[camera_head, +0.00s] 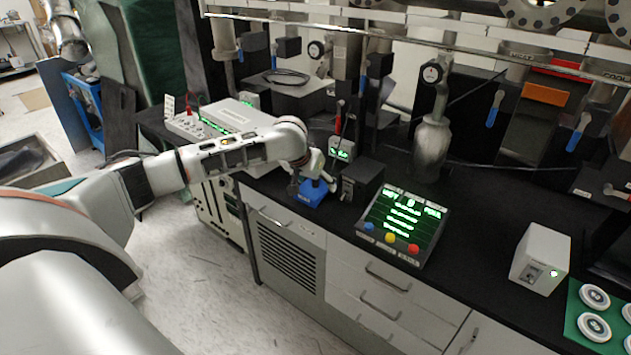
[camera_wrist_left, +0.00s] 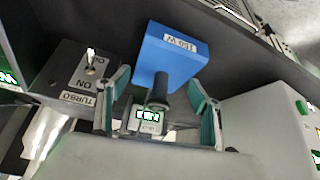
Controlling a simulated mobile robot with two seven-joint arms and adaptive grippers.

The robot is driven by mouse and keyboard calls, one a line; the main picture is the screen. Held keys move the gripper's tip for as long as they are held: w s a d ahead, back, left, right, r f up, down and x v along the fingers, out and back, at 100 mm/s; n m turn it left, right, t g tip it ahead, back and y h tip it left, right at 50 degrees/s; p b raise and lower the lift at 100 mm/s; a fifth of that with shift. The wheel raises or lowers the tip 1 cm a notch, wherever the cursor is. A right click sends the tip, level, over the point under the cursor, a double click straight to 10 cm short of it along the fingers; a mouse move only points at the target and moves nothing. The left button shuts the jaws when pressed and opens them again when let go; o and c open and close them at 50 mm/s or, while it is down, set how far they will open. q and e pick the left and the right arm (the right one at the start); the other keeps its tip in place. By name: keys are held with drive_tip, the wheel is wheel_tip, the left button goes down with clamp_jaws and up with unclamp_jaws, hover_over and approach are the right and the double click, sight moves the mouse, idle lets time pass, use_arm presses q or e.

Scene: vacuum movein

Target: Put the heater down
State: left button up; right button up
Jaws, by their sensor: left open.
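The heater (camera_head: 314,194) is a blue block near the front edge of the black bench, and it looks to rest on the bench top. In the left wrist view, the heater (camera_wrist_left: 172,55) carries a "150 W" label and a dark upright handle (camera_wrist_left: 158,90). My left gripper (camera_head: 312,183) is right over it, pointing down. In the wrist view the left gripper's (camera_wrist_left: 158,80) two fingers stand apart on either side of the handle, with gaps showing. The gripper hides part of the heater in the head view. My right gripper is not in view.
A dark switch box (camera_head: 361,181), labelled TURBO in the wrist view, stands close right of the heater. A control panel (camera_head: 403,225) with lit green text is farther right. A small green display (camera_head: 341,149) stands behind. A grey instrument (camera_head: 215,118) is left.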

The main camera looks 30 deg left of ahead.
use_arm(q)
drive_tip(key=shift+b, duration=0.45)
drive_tip(key=shift+s+r+b, duration=0.1)
drive_tip(key=shift+b, duration=0.25)
drive_tip(key=p+v, duration=0.2)
drive_tip(key=v, duration=1)
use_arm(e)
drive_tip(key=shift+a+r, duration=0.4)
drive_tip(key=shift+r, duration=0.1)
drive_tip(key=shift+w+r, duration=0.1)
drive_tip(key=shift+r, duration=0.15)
